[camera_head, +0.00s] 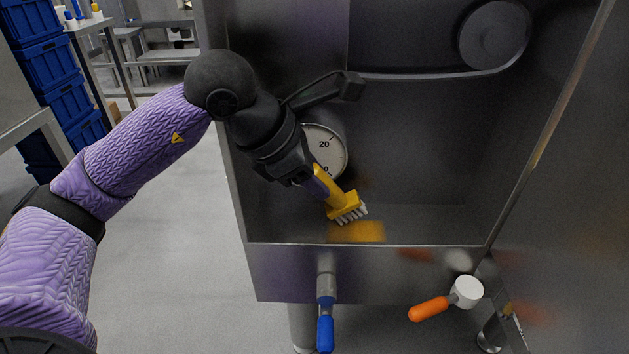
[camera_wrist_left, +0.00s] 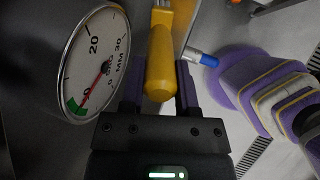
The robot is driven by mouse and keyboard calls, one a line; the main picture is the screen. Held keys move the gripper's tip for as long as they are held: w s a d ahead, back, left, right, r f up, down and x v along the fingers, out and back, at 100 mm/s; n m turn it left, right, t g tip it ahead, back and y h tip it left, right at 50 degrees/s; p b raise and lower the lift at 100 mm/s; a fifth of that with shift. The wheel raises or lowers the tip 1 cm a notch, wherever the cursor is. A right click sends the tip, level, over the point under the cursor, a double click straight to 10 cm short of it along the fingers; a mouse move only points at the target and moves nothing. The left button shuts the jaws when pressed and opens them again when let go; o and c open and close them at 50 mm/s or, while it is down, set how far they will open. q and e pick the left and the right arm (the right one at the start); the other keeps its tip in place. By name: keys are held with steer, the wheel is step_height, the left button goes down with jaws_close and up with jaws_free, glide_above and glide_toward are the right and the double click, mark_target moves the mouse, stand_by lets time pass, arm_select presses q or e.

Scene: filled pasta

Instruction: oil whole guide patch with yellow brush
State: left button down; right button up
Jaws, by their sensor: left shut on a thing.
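The yellow brush (camera_head: 343,204) has white bristles and points down and right in the head view. My left gripper (camera_head: 318,182) is shut on its handle; the yellow handle (camera_wrist_left: 160,65) also shows between the fingers (camera_wrist_left: 160,85) in the wrist view. An orange-yellow patch (camera_head: 357,232) lies on the metal surface just below the bristles. Whether the bristles touch it I cannot tell. My right gripper is not in view.
A round dial gauge (camera_head: 326,150) is on the metal wall behind my left gripper. A blue-handled tool (camera_head: 325,325) and an orange handle (camera_head: 429,309) with a white round head (camera_head: 466,291) stick out at the front. Blue crates (camera_head: 50,75) stand at the far left.

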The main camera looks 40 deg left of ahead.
arm_select(q)
steer(key=shift+s+a+f+b, duration=0.25)
steer(key=shift+s+a+b, duration=0.1)
steer(key=shift+b, duration=0.2)
steer(key=shift+s+r, duration=0.1)
steer(key=shift+s, duration=0.1)
steer(key=s+d, duration=0.2)
steer(key=s, duration=0.1)
steer(key=shift+r+b, duration=0.1)
steer(key=shift+b, duration=0.3)
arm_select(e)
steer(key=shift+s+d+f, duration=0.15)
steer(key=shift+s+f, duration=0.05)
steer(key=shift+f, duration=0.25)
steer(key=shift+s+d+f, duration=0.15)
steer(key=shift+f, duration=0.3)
arm_select(q)
step_height(320, 180, up, 9)
steer(key=p, duration=0.9)
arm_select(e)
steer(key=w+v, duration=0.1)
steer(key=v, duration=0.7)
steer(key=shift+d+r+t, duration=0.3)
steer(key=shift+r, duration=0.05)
